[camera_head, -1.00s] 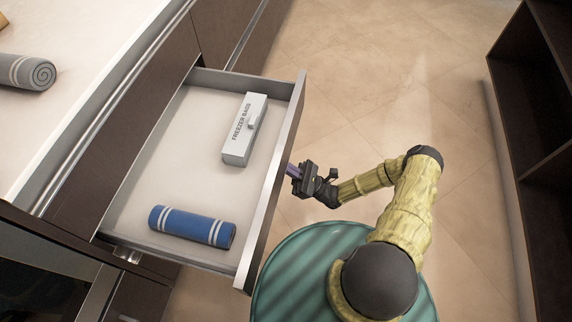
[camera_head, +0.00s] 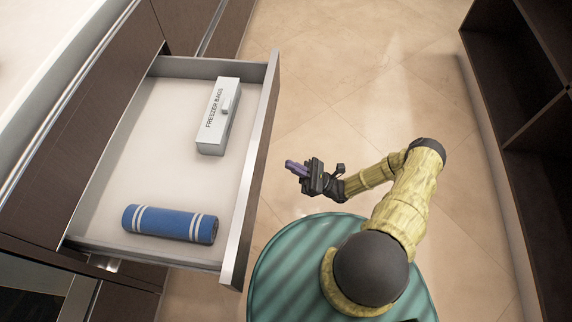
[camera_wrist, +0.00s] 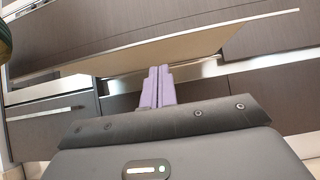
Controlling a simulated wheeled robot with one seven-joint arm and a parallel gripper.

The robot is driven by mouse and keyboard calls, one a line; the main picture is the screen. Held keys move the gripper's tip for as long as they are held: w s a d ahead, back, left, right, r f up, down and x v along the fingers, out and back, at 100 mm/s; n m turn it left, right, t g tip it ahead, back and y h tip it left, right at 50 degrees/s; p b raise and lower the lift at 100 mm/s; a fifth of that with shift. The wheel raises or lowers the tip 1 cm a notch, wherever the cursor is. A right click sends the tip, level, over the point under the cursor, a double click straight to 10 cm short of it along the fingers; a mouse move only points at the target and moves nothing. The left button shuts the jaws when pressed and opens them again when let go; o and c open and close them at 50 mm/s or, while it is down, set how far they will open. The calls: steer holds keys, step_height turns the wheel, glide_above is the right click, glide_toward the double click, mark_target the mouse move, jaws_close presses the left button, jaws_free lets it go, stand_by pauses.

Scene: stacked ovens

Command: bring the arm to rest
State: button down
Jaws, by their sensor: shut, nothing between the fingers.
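My gripper (camera_head: 297,168) is shut and empty, its purple fingers together. In the head view it hangs over the floor, to the right of the open drawer's front, with a small gap between them. In the wrist view the shut fingers (camera_wrist: 157,87) point toward the dark cabinet fronts. My yellow arm is bent, with its elbow out to the right above my green base.
The open drawer (camera_head: 101,218) holds a white freezer bags box (camera_head: 211,135) and a rolled blue towel (camera_head: 170,223). A dark shelf unit (camera_head: 520,75) stands at the right. The tiled floor (camera_head: 345,80) between is clear.

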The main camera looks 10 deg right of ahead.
steer(key=shift+s+g, duration=0.1)
steer(key=shift+g, duration=0.2)
stand_by(0.4)
steer(key=s+d+r+n+g+h+p, duration=0.1)
steer(key=s+d+r+n+g+h, duration=0.15)
steer(key=r+n+g+h, duration=0.55)
steer(key=s+d+r+n+g+h+p, duration=0.15)
steer(key=s+r+n+g+h, duration=0.3)
steer(key=n+h, duration=0.65)
step_height(320, 180, up, 50)
steer(key=w+d+n+t+h+p, duration=0.1)
steer(key=t+h+p, duration=0.4)
steer(key=p, duration=3.3)
steer(key=d+n+t, duration=0.1)
steer(key=t, duration=0.2)
steer(key=shift+w+r+h+p, duration=0.2)
steer(key=shift+h+p, duration=0.1)
steer(key=shift+h, duration=0.1)
steer(key=shift+t, duration=0.25)
